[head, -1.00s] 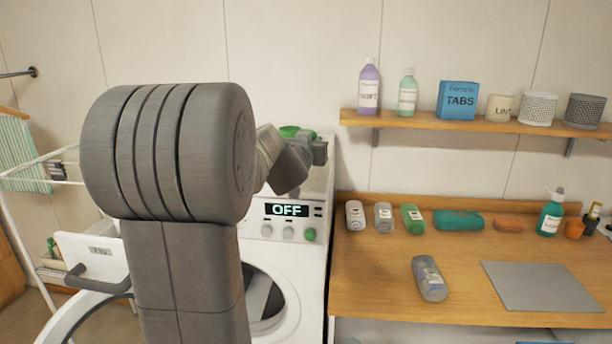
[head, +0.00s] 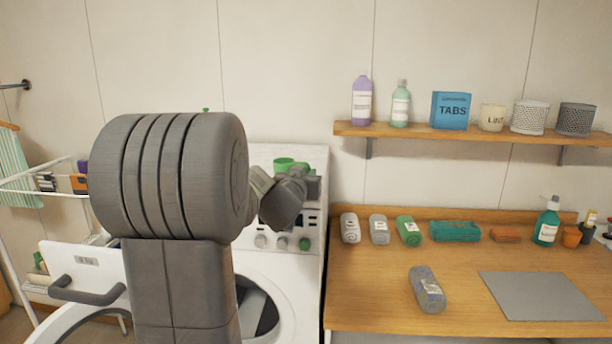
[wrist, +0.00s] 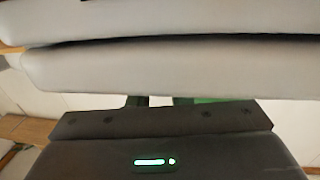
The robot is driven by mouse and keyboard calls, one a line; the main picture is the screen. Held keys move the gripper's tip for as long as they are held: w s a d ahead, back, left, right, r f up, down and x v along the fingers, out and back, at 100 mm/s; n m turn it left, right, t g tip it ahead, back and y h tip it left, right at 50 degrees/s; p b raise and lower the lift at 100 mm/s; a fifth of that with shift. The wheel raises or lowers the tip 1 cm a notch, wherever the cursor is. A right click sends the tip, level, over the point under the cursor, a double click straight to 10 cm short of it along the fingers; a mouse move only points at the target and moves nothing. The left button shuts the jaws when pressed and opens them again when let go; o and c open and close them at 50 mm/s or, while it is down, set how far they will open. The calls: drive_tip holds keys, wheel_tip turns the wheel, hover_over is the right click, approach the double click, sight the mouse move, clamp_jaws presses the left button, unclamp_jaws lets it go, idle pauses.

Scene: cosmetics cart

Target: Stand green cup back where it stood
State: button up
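The green cup (head: 284,163) shows in the head view above the top of the white washing machine, at my gripper (head: 305,184). Its lower part is hidden behind the gripper, so I cannot tell whether it touches the machine top. The cup moves together with the gripper, which appears shut on it, though the grip itself is hidden in the head view. In the wrist view my own grey parts fill most of the picture, with a sliver of green (wrist: 212,100) beside the dark fingers.
The washing machine (head: 300,270) has its round door open at the lower left. Right of it is a wooden counter (head: 375,285) with bottles, packs and a grey mat (head: 540,296). A wall shelf (head: 420,133) holds several containers. A white drying rack (head: 35,180) stands left.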

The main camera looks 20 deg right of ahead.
drive_tip(key=o, duration=0.3)
drive_tip(key=shift+f+b, duration=0.1)
drive_tip(key=shift+b, duration=0.2)
drive_tip(key=v, duration=1.3)
drive_tip(key=shift+s+a, duration=0.25)
drive_tip(key=shift+s, duration=0.1)
drive_tip(key=shift+f, duration=0.1)
